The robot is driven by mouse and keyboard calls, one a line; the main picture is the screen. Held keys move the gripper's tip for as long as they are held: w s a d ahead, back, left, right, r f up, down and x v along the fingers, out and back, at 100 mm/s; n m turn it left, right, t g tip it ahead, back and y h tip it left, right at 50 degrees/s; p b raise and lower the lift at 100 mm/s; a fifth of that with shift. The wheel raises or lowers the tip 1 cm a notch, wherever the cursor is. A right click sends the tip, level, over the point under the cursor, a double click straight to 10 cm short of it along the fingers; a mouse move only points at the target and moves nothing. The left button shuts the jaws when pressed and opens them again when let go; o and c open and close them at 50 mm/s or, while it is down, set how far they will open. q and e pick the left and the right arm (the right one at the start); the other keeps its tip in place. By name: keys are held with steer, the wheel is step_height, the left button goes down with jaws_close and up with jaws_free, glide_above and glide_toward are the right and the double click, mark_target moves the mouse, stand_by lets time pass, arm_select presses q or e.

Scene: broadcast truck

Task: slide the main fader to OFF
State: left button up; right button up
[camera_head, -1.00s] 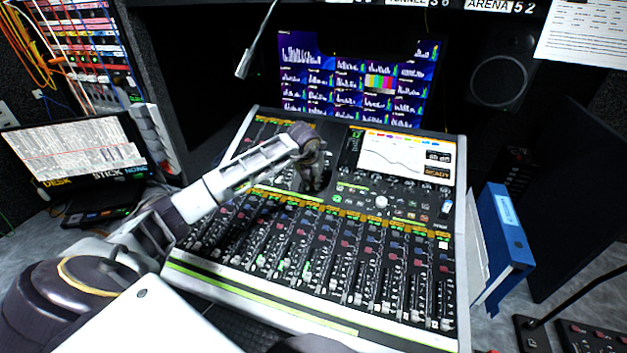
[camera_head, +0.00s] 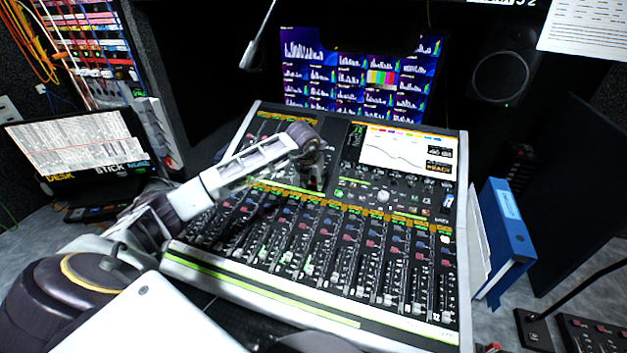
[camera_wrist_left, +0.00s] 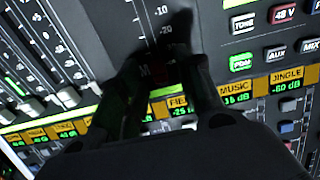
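The mixing desk (camera_head: 262,303) fills the middle of the head view. My left gripper (camera_head: 317,182) points down at its middle section, left of the desk's screen. A letter M shows on the panel between the fingers. My right gripper is in neither view.
Rows of channel faders (camera_head: 330,270) lie in front of the gripper. Lit labels such as MUSIC (camera_wrist_left: 234,92) and a green button (camera_wrist_left: 241,62) are close beside the fingers. A blue binder (camera_head: 507,240) stands right of the desk, a laptop (camera_head: 78,145) left.

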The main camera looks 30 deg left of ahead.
arm_select(q)
steer(key=shift+v, duration=0.75)
steer(key=a+v, duration=0.1)
steer(key=v, duration=0.9)
steer(key=shift+d+r, duration=0.2)
steer(key=shift+d, duration=0.35)
steer(key=shift+s+f, duration=0.1)
steer(key=shift+s, duration=0.1)
